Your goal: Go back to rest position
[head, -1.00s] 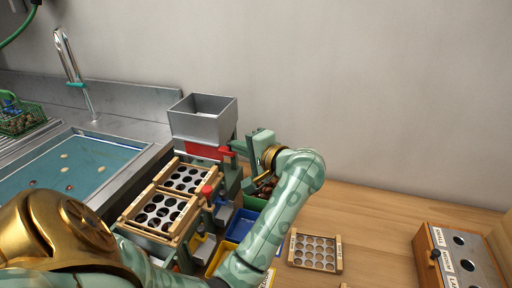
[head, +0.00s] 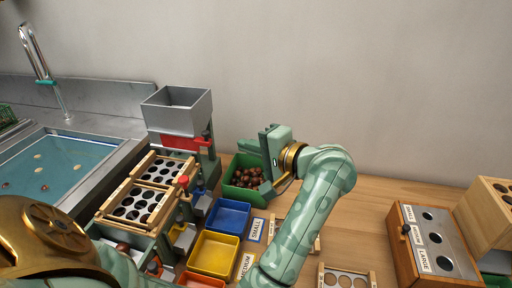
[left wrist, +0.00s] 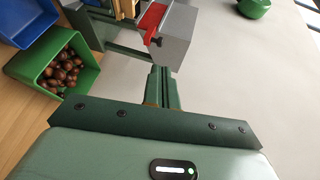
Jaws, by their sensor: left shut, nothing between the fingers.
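My left gripper (head: 266,142) is raised beside and above the green bin (head: 230,184), to the right of the grey hopper (head: 178,112). In the left wrist view its narrow fingers (left wrist: 162,84) are together, with nothing between them. The green bin holds several brown chestnuts (head: 247,177); they also show at the left of the left wrist view (left wrist: 63,70). A red part (head: 184,143) sits under the hopper, apart from the gripper. My right gripper is not in view.
Wooden sorting trays with round holes (head: 137,205) stand left of a blue bin (head: 229,216) and a yellow bin (head: 214,254). A sink basin (head: 50,168) is at the left. A wooden box with holes (head: 434,240) is at the right.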

